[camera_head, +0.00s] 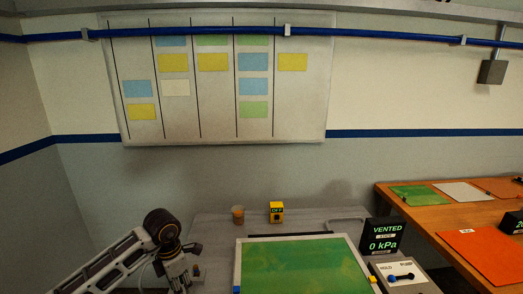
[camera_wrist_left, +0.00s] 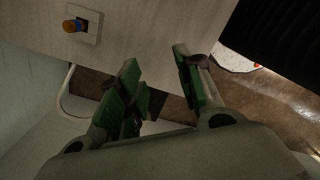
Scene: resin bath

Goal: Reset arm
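My left arm comes in from the left in the head view. Its gripper (camera_head: 183,283) is low in the picture, at the left part of the grey bench (camera_head: 215,230) and left of the green panel (camera_head: 300,265). The left wrist view shows the two green-padded fingers of this gripper (camera_wrist_left: 160,88) spread apart with nothing between them. The fingers are near the edge of a pale surface (camera_wrist_left: 170,25). My right arm and gripper are not in view.
An amber cup (camera_head: 238,216) and a yellow box (camera_head: 276,212) stand at the bench's back. A display (camera_head: 385,238) reads VENTED, 0 kPa, above a switch panel (camera_head: 403,278). A wooden table (camera_head: 430,222) with coloured sheets is at right.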

